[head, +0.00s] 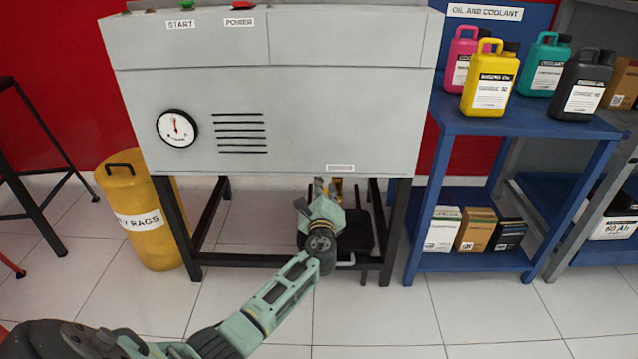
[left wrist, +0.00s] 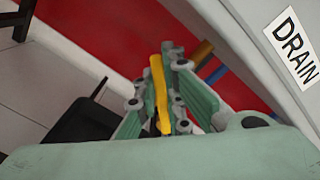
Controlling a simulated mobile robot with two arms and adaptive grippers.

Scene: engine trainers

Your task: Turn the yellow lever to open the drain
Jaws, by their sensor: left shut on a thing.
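The yellow lever (left wrist: 159,92) stands between the fingers of my left gripper (left wrist: 168,80) in the left wrist view. The gripper is shut on it. In the head view my left gripper (head: 327,190) is under the lower edge of the grey engine trainer (head: 300,130), below a small label (head: 340,167), and a bit of yellow (head: 336,186) shows beside its fingers. The DRAIN label (left wrist: 292,46) is at the right of the left wrist view. My right gripper is not in view.
A black pan (head: 357,236) is on the floor under the trainer, partly behind my left arm. The trainer's dark legs (head: 400,230) flank that space. A yellow rags bin (head: 140,200) stands left, and a blue shelf (head: 460,130) with bottles stands right.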

